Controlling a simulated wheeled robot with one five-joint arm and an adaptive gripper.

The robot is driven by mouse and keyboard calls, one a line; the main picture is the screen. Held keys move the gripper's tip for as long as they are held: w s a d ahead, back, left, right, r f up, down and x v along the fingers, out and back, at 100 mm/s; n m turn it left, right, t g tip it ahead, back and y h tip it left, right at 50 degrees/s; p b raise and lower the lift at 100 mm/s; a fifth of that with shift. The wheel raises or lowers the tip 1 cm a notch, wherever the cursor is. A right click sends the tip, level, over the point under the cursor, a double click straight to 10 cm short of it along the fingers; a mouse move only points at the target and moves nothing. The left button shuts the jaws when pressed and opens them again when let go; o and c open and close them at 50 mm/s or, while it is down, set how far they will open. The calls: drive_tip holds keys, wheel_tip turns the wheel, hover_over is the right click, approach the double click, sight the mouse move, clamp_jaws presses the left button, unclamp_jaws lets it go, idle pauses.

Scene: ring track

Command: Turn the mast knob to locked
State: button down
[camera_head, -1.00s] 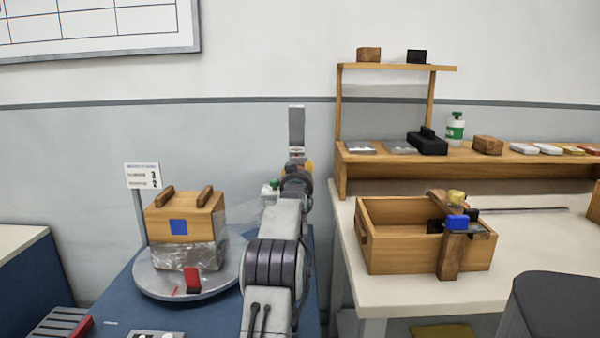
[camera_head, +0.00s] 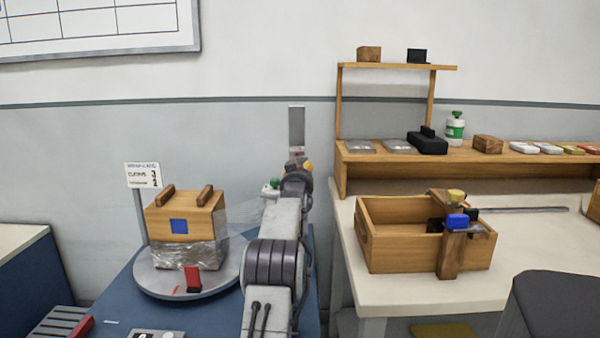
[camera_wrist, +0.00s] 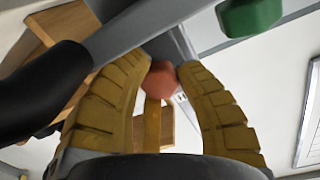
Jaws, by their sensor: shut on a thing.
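The grey mast (camera_head: 297,130) rises behind my arm in the head view. In the wrist view, a reddish knob (camera_wrist: 160,82) sits between the two ribbed yellow fingers of my gripper (camera_wrist: 166,70), which is shut on it. A grey bar (camera_wrist: 150,28) crosses above the fingers. In the head view my wrist hides the knob, and only a bit of a yellow finger shows. I cannot read the knob's setting. A green part (camera_head: 271,186) shows left of my wrist; a green piece (camera_wrist: 248,15) is also at the wrist view's top right.
A wooden box (camera_head: 185,213) with clear film stands on a round grey turntable (camera_head: 160,284), beside a small sign (camera_head: 143,175). To the right, a bench (camera_head: 420,292) holds an open wooden crate (camera_head: 400,255) and a shelf (camera_head: 365,155) with small items.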

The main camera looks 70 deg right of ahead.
drive_tip(key=shift+r, duration=0.15)
drive_tip(key=shift+m, duration=0.8)
drive_tip(key=shift+r, duration=0.1)
drive_tip(key=c, duration=1.2)
unclamp_jaws()
drive_tip(key=shift+s, duration=0.1)
drive_tip(key=shift+o, duration=0.2)
drive_tip(key=v, duration=1.2)
